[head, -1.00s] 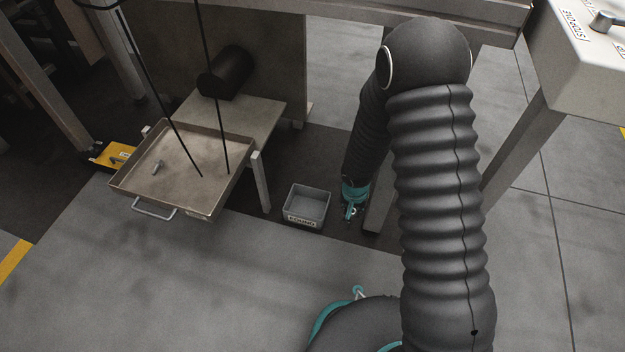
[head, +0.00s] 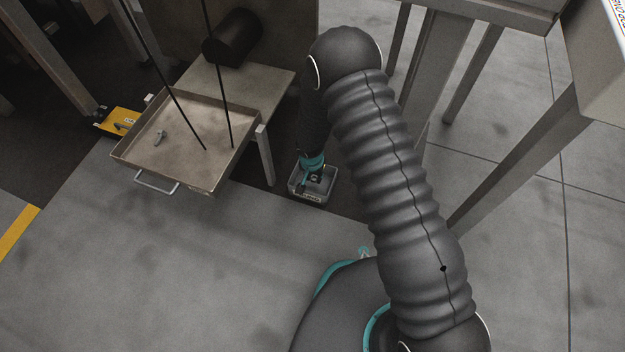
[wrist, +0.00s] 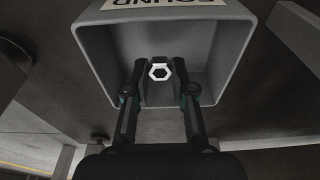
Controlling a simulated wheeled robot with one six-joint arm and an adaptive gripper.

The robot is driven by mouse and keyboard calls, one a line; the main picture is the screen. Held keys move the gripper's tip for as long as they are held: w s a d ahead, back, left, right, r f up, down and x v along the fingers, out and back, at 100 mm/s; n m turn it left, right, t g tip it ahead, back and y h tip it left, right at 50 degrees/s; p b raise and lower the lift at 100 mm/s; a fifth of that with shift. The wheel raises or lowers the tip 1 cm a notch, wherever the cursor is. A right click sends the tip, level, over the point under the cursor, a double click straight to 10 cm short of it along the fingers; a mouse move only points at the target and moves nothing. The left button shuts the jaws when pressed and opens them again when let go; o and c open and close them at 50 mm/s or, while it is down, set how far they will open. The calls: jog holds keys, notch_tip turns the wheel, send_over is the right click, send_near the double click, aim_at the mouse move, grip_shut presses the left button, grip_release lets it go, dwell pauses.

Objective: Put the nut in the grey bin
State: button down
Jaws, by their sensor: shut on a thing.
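The grey bin (head: 326,190) stands on the floor, with a label on its near side. Its inside fills much of the wrist view, where its wall (wrist: 232,50) shows around my gripper. My gripper (wrist: 160,82) is shut on the nut (wrist: 160,65), a pale hexagonal ring with a dark hole, held between the fingertips. In the wrist view the nut appears over the bin's opening. In the head view my gripper (head: 312,178) is at the bin, and the nut is too small to make out clearly. I cannot tell the nut's height above the bin floor.
A metal tray (head: 190,175) with a small bolt-like part (head: 160,137) stands left of the bin. A yellow object (head: 122,121) lies beyond the tray. Table legs stand close by the bin. The floor in front is clear.

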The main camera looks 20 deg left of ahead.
aim_at(313, 186)
jog(key=shift+a+f, duration=0.2)
jog(key=shift+a, duration=0.05)
jog(key=shift+f+b, duration=0.5)
jog(key=shift+f, duration=1.45)
jog(key=shift+f, duration=0.2)
jog(key=c, duration=1)
grip_release()
jog(key=r, duration=0.4)
jog(key=s+r+p, duration=0.1)
jog(key=r, duration=0.3)
jog(key=r+p, duration=0.1)
jog(key=r, duration=0.3)
jog(key=shift+s+r, duration=0.15)
jog(key=shift+s, duration=0.2)
